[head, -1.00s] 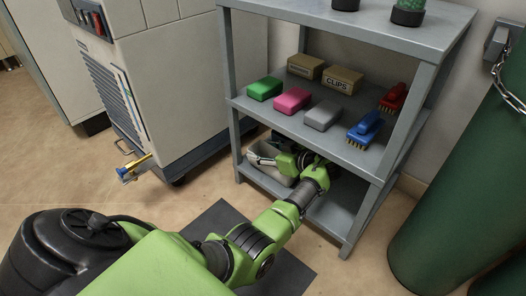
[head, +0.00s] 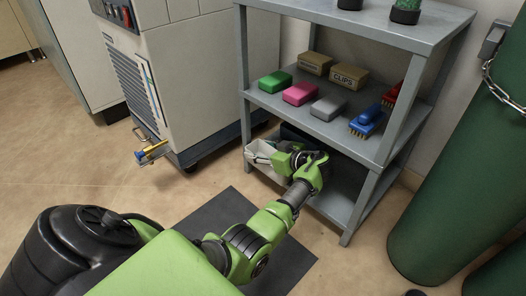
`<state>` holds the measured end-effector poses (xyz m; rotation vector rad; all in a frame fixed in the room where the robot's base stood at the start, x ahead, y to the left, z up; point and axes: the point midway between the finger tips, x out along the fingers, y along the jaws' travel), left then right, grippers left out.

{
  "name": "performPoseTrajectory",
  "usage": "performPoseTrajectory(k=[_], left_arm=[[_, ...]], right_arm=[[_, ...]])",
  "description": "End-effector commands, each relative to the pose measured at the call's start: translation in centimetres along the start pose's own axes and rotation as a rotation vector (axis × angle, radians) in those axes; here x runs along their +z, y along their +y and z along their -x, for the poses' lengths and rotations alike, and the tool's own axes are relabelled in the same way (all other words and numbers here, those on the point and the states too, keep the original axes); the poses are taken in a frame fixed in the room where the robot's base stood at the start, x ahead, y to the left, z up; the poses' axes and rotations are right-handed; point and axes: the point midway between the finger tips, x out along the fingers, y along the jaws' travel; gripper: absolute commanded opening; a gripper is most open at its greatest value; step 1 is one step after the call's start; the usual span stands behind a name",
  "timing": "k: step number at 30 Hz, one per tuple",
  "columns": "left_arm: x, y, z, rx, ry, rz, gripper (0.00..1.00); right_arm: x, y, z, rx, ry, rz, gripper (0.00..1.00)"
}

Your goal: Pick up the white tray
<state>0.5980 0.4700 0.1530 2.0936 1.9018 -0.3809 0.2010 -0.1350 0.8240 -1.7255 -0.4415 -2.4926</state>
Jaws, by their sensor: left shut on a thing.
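The white tray (head: 262,148) is at the left end of the grey shelf unit's bottom level, partly hidden by my left arm and gripper. My left gripper (head: 270,155) reaches in under the middle shelf from the front and is shut on the tray's near side. Its fingertips are small and partly covered by the wrist in the head view. I cannot tell whether the tray is lifted clear of the bottom shelf. My right gripper is not in view.
The shelf unit (head: 355,22) has posts close around my arm. Its middle level holds sponges, boxes and brushes (head: 367,121). A dark bin (head: 292,132) sits behind the gripper.

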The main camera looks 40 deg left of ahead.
Motion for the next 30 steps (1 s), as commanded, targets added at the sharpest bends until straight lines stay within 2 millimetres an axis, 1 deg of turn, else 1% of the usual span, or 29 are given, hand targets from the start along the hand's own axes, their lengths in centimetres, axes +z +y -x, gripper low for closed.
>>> performPoseTrajectory(k=[6, 7, 8, 9, 20, 23, 30], left_arm=[[0.2, -0.1, -0.1, -0.003, -0.004, -0.003, 0.25], [0.3, -0.1, -0.1, -0.003, -0.004, -0.003, 0.55], [0.3, -0.1, -0.1, -0.003, -0.004, -0.003, 0.63], [0.2, -0.1, -0.1, -0.003, -0.003, -0.003, 0.67], [0.1, 0.0, 0.2, -0.001, -0.001, -0.001, 0.67], [0.1, 0.0, 1.0, 0.0, -0.001, -0.001, 0.67], [0.2, 0.0, 4.7, 0.001, -0.003, -0.001, 0.67]], right_arm=[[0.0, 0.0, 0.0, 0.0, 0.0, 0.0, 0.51], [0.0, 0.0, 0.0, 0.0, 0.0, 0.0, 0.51], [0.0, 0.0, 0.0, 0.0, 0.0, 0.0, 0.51], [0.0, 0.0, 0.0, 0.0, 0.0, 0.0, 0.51], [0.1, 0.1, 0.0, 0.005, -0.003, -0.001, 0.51], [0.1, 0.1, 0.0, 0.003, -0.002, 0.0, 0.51], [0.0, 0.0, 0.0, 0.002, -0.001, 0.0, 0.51]])
